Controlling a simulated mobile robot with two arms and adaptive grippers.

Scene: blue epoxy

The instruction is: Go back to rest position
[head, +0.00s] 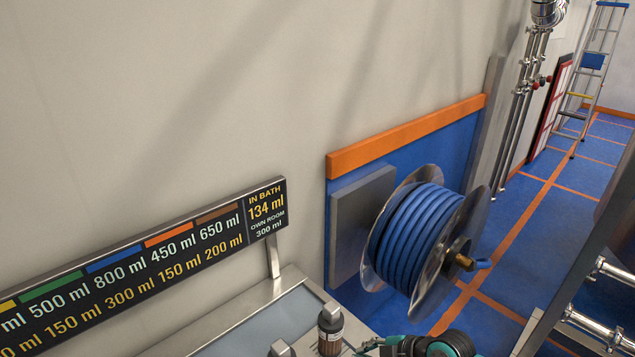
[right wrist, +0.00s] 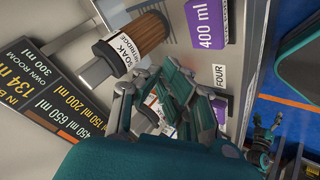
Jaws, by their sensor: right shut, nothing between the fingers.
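My right gripper (right wrist: 165,112) shows in the middle of the right wrist view, shut with nothing between its fingers. It is close to the soak cartridge (right wrist: 132,44), a brown ribbed cylinder with a white label and grey ends, but apart from it as far as I can see. In the head view only teal and black parts of my arm show at the bottom edge, beside the brown cartridge (head: 330,332). A small teal and dark gripper (right wrist: 264,130) at the right of the right wrist view looks like my left one. Its fingers are too small to read.
A black volume sign (head: 150,265) stands along a metal bench (head: 285,290) against the wall. A blue hose reel (head: 420,240) is mounted to its right. A ladder (head: 592,65) and pipes stand farther back. Blue floor (head: 540,220) with orange lines is open there.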

